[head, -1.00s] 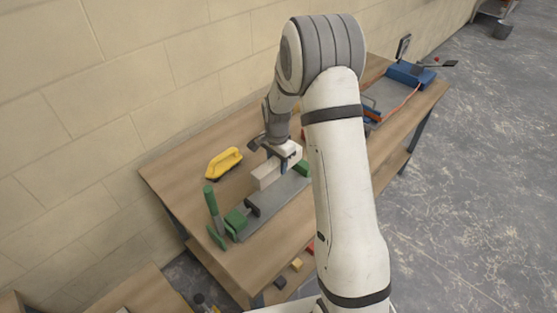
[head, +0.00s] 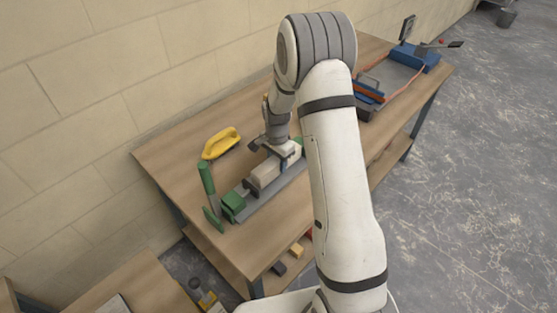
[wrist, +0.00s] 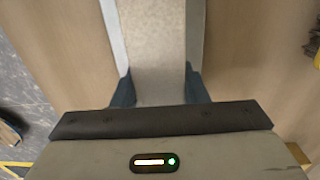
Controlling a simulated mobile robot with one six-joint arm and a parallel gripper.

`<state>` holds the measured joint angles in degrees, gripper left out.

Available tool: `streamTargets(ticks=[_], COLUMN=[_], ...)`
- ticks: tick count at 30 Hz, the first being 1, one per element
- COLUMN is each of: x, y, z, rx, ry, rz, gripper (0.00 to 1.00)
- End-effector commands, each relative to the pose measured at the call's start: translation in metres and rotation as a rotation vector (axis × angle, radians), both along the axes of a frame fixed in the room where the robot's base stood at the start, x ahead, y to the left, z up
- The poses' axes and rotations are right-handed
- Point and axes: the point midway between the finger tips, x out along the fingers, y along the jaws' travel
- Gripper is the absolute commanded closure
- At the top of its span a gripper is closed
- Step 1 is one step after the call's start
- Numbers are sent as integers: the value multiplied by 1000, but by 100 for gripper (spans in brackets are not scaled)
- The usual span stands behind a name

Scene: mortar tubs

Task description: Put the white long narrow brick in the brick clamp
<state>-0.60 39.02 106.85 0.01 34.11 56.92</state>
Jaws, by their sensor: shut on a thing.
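The white long narrow brick (head: 263,173) is held in my gripper (head: 285,155), which is shut across its sides. The brick lies lengthwise along the grey bar of the brick clamp (head: 272,190), behind the green block at the clamp's near end. A green part also shows at the far end, partly hidden by my gripper. In the wrist view the brick (wrist: 157,48) runs between the two blue fingers (wrist: 159,92), with strips of the grey bar (wrist: 196,35) on both sides. I cannot tell whether its underside touches the bar.
A yellow-handled tool (head: 221,143) lies on the workbench (head: 172,160) towards the wall. A blue tool with a lever (head: 418,58) stands at the far end. Small blocks (head: 296,250) sit on the lower shelf. My arm hides part of the bench.

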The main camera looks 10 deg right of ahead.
Motion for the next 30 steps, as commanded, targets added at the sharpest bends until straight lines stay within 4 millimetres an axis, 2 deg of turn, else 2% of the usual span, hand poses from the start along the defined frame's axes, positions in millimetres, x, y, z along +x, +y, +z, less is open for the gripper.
streamTargets(ticks=[8,25,26,30], x=[1,1,1,1], y=[0,1,1,1], z=[1,-8,-8,-8], rx=[0,0,0,0], ry=[-2,-2,-2,-1], rz=[1,1,2,2], gripper=[100,100,59,47])
